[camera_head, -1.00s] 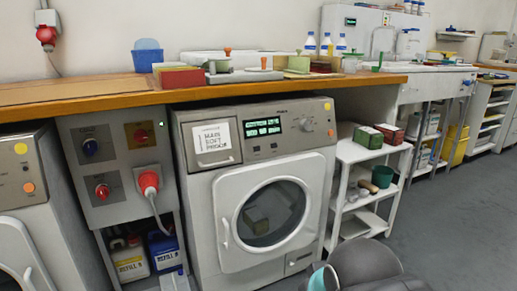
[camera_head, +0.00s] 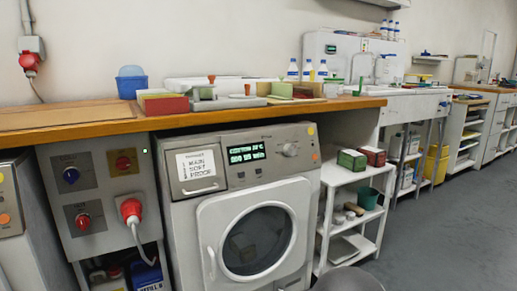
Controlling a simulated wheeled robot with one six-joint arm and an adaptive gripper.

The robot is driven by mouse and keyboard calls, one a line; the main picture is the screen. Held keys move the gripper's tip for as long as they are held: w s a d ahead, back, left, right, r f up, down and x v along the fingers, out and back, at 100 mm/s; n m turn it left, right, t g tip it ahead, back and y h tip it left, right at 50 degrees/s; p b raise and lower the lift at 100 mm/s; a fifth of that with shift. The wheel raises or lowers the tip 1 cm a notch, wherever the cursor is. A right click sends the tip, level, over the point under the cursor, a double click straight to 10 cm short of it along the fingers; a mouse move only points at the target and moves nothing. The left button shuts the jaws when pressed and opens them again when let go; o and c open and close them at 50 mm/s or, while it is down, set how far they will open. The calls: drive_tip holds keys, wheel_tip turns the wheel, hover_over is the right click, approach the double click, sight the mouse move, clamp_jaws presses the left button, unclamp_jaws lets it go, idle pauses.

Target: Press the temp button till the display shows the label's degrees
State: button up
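The white front-loading washing machine (camera_head: 205,262) stands under the bench near the middle. Its dark display (camera_head: 246,153) shows two rows of pale green characters, too small to read surely. A white label (camera_head: 196,164) with dark printed lines is on the drawer front left of the display; I cannot make out a degree figure on it. Small dark buttons (camera_head: 241,175) sit below the display; their markings are not legible. A round knob (camera_head: 290,149) is right of the display. The door is shut. My gripper is not in view; a dark grey part at the bottom edge seems to be my arm.
A grey panel with knobs and a red plug (camera_head: 131,209) stands left of the machine. A white shelf trolley (camera_head: 340,178) with boxes and a green pot stands right of it. Trays and bottles are on the wooden bench (camera_head: 120,122). Grey floor (camera_head: 440,235) at right is clear.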

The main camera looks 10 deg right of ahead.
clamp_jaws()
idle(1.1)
